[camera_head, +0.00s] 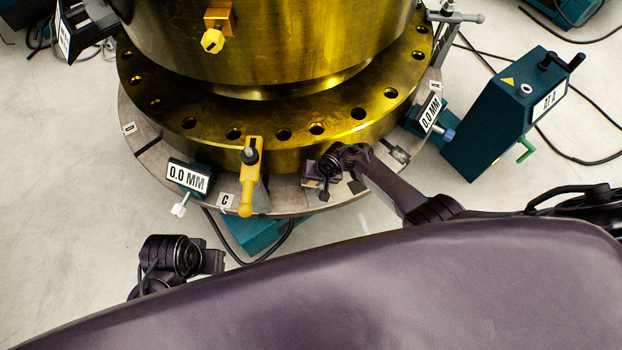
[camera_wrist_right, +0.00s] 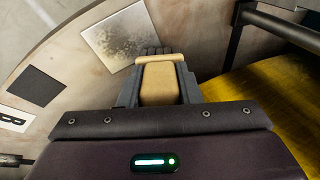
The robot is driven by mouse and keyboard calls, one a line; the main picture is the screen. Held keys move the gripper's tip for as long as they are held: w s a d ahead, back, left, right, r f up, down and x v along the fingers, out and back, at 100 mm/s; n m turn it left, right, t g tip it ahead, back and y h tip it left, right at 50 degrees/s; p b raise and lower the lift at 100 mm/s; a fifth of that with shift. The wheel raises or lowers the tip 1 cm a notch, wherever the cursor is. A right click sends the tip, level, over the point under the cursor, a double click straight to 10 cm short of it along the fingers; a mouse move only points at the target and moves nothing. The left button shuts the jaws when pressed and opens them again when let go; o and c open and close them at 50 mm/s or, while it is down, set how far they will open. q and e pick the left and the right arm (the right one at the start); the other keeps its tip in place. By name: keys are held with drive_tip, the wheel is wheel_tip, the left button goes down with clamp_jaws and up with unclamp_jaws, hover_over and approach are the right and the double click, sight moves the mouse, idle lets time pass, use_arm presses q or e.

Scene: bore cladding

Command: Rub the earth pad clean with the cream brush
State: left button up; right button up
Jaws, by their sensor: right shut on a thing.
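The cream brush (camera_wrist_right: 158,82) is clasped between the fingers of my right gripper (camera_wrist_right: 157,92), which is shut on it. Its dark bristles (camera_wrist_right: 153,53) point away from the gripper. The earth pad (camera_wrist_right: 120,36), a pale metal square with brownish specks, lies on the round plate just ahead and left of the bristles. I cannot tell whether the bristles touch it. In the head view my right gripper (camera_head: 324,178) is low over the plate's front rim and largely hides the brush and pad. My left gripper (camera_head: 212,261) is off the plate at lower left; its jaws are unclear.
A brass flange (camera_head: 290,139) with bolt holes stands on the round plate (camera_head: 150,158). A yellow clamp (camera_head: 250,178) is left of my right gripper. Gauges read 0.0 MM at left (camera_head: 188,178) and right (camera_head: 430,112). A teal machine (camera_head: 495,115) stands at right. A dark square (camera_wrist_right: 36,87) lies near the pad.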

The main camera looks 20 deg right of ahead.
drive_tip(key=shift+s+a, duration=0.1)
drive_tip(key=shift+a, duration=0.75)
drive_tip(key=shift+d, duration=0.2)
drive_tip(key=shift+d, duration=0.75)
drive_tip(key=shift+a, duration=0.15)
drive_tip(key=shift+a+p, duration=0.3)
drive_tip(key=shift+a, duration=0.5)
drive_tip(key=shift+r, duration=0.2)
